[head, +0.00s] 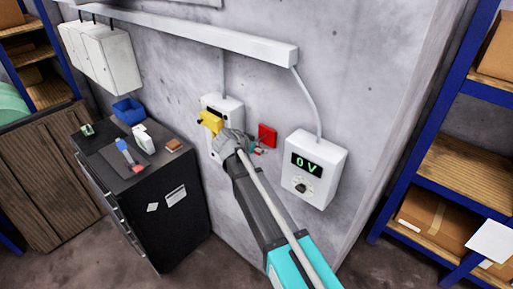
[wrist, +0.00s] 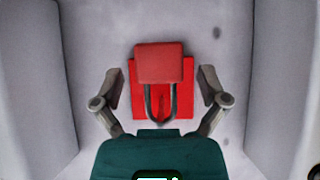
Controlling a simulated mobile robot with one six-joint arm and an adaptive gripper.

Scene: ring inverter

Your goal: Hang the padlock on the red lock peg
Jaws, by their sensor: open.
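The red lock plate (head: 267,134) is on the grey wall, between two white boxes. In the wrist view the padlock (wrist: 160,62) has a red body and a grey U-shaped shackle, in front of the red plate (wrist: 123,107). The shackle seems to loop around the red peg (wrist: 161,107); whether it rests on it I cannot tell. My gripper (wrist: 160,90) is open, with one finger on each side of the padlock and visible gaps to its body. In the head view my gripper (head: 258,149) is close to the plate and mostly hides the padlock.
A white box with a yellow handle (head: 210,122) is left of the plate.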

